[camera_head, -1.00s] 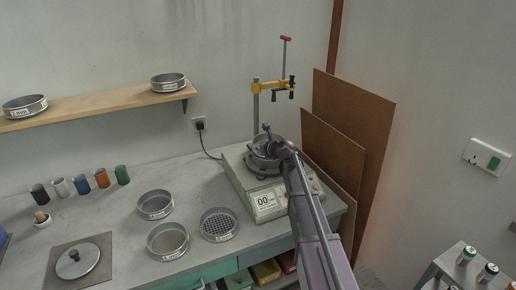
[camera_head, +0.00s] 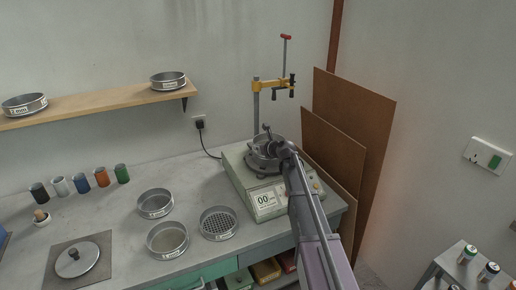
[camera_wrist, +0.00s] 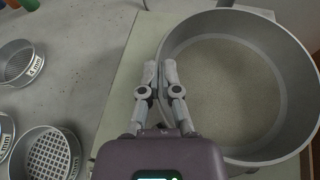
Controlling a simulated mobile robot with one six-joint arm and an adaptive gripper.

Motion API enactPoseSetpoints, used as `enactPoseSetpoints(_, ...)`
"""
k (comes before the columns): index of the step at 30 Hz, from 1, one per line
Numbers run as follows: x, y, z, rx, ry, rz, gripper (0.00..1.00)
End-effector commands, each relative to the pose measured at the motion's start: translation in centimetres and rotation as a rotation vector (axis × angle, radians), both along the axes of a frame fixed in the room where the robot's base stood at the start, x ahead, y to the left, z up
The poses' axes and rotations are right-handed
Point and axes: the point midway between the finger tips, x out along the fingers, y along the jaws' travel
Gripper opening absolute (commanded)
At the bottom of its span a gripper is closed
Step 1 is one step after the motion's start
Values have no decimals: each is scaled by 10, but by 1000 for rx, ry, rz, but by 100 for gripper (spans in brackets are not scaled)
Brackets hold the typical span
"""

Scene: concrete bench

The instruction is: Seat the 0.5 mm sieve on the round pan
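A wide grey metal sieve with a fine, sand-coloured floor (camera_wrist: 245,90) fills the right of the wrist view. Its label does not show, so I cannot read its size. My gripper (camera_wrist: 160,72) has one finger on each side of its left wall and looks shut on it. In the head view my gripper (camera_head: 267,132) is over the shaker, and the sieve (camera_head: 258,162) shows there partly behind my arm. The round pan cannot be told apart from it; whether the sieve touches what is below is not clear.
The shaker (camera_head: 237,178) has a yellow-clamped stand (camera_head: 267,86) behind it. Several other sieves stand left of it, including a coarse one (camera_head: 218,223) and a fine one (camera_head: 167,240). Two more are on the shelf (camera_head: 105,103). Brown boards (camera_head: 340,150) lean at the right.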

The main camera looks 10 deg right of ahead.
Motion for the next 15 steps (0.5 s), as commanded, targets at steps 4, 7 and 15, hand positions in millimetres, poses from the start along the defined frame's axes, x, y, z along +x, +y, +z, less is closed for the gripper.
enactPoseSetpoints(4, 0, 0, -2, 0, 0, -1, 0)
enactPoseSetpoints(7, 0, 0, -3, 0, 0, -1, 0)
enactPoseSetpoints(15, 0, 0, -5, 0, 0, -1, 0)
